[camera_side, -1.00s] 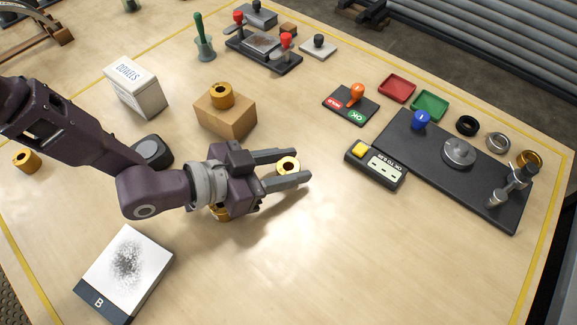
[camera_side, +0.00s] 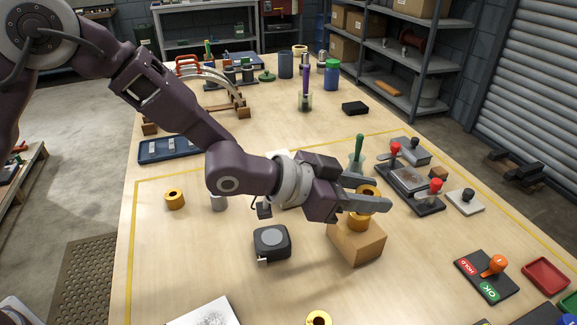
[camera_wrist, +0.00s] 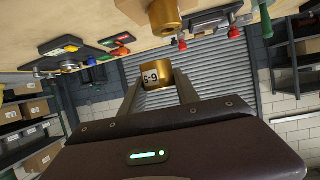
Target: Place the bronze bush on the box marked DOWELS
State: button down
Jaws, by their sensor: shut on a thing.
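My gripper (camera_side: 366,197) is shut on a bronze bush (camera_side: 367,190) and holds it in the air, fingers pointing right. In the wrist view the held bush (camera_wrist: 156,76) sits between the fingertips and bears a dark-on-light mark. Another bronze bush (camera_side: 358,222) stands on a tan block (camera_side: 357,245), just below the fingers in the side view; it also shows in the wrist view (camera_wrist: 164,17). More bronze bushes stand at the left (camera_side: 175,199) and front edge (camera_side: 319,319). The box marked DOWELS is mostly hidden behind my arm; only a white sliver (camera_side: 277,155) shows, its lettering unseen.
A black tape measure (camera_side: 271,243) lies left of the tan block. A green-handled bell (camera_side: 357,157) and a red-knobbed fixture (camera_side: 411,184) stand beyond the fingers. A HOLD/OK stamp pad (camera_side: 482,276) lies at the right. The table between block and pad is clear.

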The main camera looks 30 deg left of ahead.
jog(key=w+a+r+n+t+y, duration=0.2)
jog(key=w+a+r+n, duration=0.1)
jog(key=w+a, duration=0.55)
notch_tip(320, 180, up, 2)
jog(key=n+t+y, duration=0.2)
jog(key=y, duration=0.1)
send_over(284, 152)
jog(key=s+d, duration=0.2)
jog(key=s, duration=0.2)
jog(key=shift+n, duration=0.3)
notch_tip(284, 152, down, 9)
jog(key=shift+f, duration=0.25)
jog(key=shift+f, duration=0.1)
jog(key=c, duration=0.9)
grip_release()
